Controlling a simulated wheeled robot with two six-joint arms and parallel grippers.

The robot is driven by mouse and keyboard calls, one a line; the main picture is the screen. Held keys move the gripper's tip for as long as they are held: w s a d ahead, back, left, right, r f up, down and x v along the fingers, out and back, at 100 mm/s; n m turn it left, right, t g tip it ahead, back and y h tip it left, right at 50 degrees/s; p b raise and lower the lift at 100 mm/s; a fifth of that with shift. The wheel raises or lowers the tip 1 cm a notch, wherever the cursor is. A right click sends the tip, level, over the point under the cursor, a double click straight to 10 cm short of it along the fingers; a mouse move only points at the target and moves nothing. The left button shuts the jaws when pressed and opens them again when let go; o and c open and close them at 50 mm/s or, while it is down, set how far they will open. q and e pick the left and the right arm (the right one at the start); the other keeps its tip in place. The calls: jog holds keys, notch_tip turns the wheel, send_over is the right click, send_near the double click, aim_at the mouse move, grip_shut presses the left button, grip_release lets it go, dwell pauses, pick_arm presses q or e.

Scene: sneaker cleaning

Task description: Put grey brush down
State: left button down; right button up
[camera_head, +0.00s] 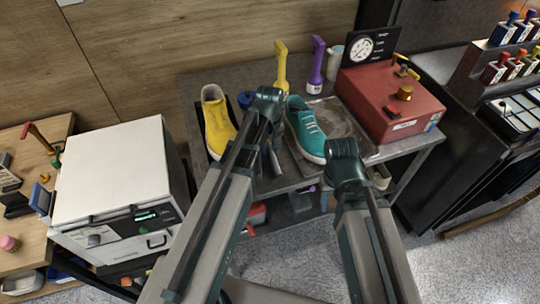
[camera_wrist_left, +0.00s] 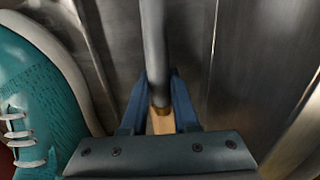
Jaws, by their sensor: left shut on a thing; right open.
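My left gripper (camera_wrist_left: 158,105) is shut on the slim grey handle of the grey brush (camera_wrist_left: 155,50). In the left wrist view the handle stands between the blue fingers, with a light wooden part showing below it; the bristles cannot be made out. In the head view my left gripper (camera_head: 270,158) is low over the workbench, between the yellow sneaker (camera_head: 218,122) and the teal sneaker (camera_head: 306,128). The teal sneaker also shows at the left of the left wrist view (camera_wrist_left: 35,100). My right gripper is open, mostly hidden by its arm near the bench's front edge.
The teal sneaker rests on a metal tray (camera_head: 338,115). A red machine with a gauge (camera_head: 390,105) fills the bench's right side. A white box-shaped machine (camera_head: 112,170) stands left.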

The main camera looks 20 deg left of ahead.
aim_at(269, 149)
pick_arm(q)
jog(key=shift+r, duration=0.1)
jog(key=shift+f, duration=0.25)
jog(key=c, duration=0.7)
grip_release()
jog(key=shift+r, duration=0.1)
jog(key=shift+r, duration=0.15)
notch_tip(269, 149, up, 12)
jog(key=p, duration=1.2)
jog(key=s+d+m, duration=0.3)
jog(key=s, duration=0.1)
jog(key=s+d+m+y, duration=0.1)
jog(key=s+d+m, duration=0.3)
jog(key=s, duration=0.1)
jog(key=s+d+m, duration=0.3)
jog(key=s, duration=0.2)
jog(key=shift+d+r+m, duration=0.1)
jog(key=shift+d+m, duration=0.05)
jog(key=shift+m, duration=0.15)
